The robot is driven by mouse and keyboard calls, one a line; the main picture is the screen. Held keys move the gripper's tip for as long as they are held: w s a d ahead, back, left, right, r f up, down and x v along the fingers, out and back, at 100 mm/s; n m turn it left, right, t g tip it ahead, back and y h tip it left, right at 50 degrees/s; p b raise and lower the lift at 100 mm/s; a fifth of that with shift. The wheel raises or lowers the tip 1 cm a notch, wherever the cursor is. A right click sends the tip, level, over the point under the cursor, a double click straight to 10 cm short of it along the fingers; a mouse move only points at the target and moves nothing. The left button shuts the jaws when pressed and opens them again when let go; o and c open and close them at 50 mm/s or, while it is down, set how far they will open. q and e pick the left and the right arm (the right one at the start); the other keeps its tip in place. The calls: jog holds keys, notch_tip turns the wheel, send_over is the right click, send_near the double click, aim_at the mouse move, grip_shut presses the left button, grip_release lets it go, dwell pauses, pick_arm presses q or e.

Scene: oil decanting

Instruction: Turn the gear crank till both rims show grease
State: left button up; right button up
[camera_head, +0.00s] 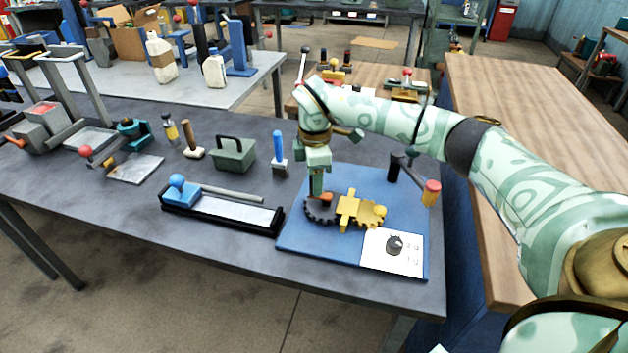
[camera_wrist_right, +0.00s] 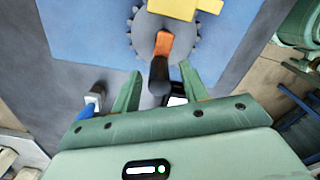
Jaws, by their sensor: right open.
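A dark toothed gear (camera_head: 322,211) lies on a blue board (camera_head: 300,238) on the grey table; it also shows in the right wrist view (camera_wrist_right: 136,42). A yellow gear piece (camera_head: 348,212) sits beside it on the right. An orange crank arm (camera_wrist_right: 163,43) lies over the dark gear and carries a black handle (camera_wrist_right: 158,74). My right gripper (camera_head: 317,190) points down over the dark gear. In the right wrist view its open fingers (camera_wrist_right: 162,90) stand on either side of the handle's end, with gaps visible. Grease on the rims cannot be made out. My left gripper is not in view.
A white panel with a black knob (camera_head: 394,244) is at the board's front right. A red-and-yellow-ended lever (camera_head: 431,192) stands at its right. A blue-handled tool (camera_head: 279,150), a green box (camera_head: 233,155) and a long tray (camera_head: 228,213) are to the left.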

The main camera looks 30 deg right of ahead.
jog(key=shift+w+f, duration=0.15)
jog(key=shift+f, duration=0.1)
grip_shut()
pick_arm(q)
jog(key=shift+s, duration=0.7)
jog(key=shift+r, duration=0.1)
pick_arm(e)
jog(key=shift+r, duration=0.1)
